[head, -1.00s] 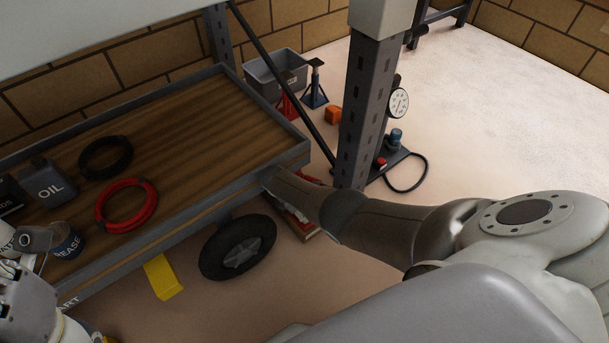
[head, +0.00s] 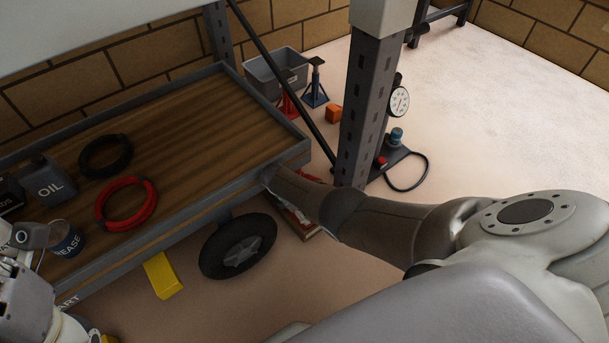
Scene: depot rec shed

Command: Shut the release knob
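I cannot make out a release knob for certain. A small pump unit (head: 397,137) with a blue top stands on a dark base plate on the floor at right, behind the post. A small red part (head: 381,162) sits beside it, and a round white gauge (head: 400,102) rises above. My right arm reaches in from the right, its dark narrow end by the bench's front corner; no fingers can be made out there. My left arm is at the lower left edge by the bench, and its fingertips do not show.
The wooden bench (head: 205,120) carries a black ring (head: 106,156), a red ring (head: 149,203), an oil can (head: 48,184) and a grease can (head: 68,243). A dark wheel (head: 265,252) and yellow block (head: 161,277) are below. A post (head: 363,110) stands before the pump.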

